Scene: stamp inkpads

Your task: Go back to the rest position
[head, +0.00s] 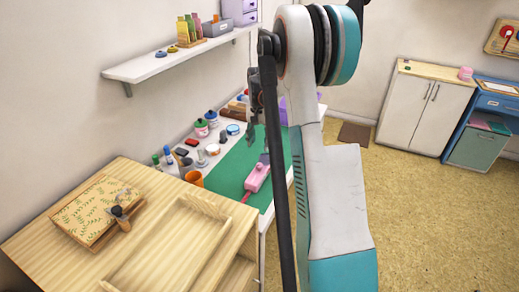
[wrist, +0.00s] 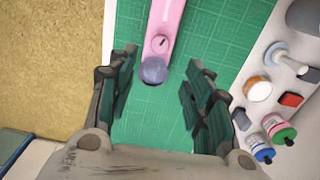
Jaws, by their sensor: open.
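My gripper (wrist: 156,95) is open in the wrist view, with its two dark fingers apart and nothing between them. It is above the green cutting mat (wrist: 215,30). A pink tool (wrist: 166,20) with a small dial and a dark rounded end lies on the mat just beyond the fingertips. In the head view my gripper (head: 252,135) hangs over the white table, partly hidden by my arm. The pink tool (head: 257,178) lies on the mat (head: 225,175) there, below and apart from the gripper.
Ink pots (head: 201,128), small pads and an orange cup (head: 194,178) line the white table's left side. A wooden cabinet (head: 150,240) holds a patterned board (head: 95,208). A wall shelf (head: 170,62) carries bottles. Floor (head: 415,200) at the right is clear.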

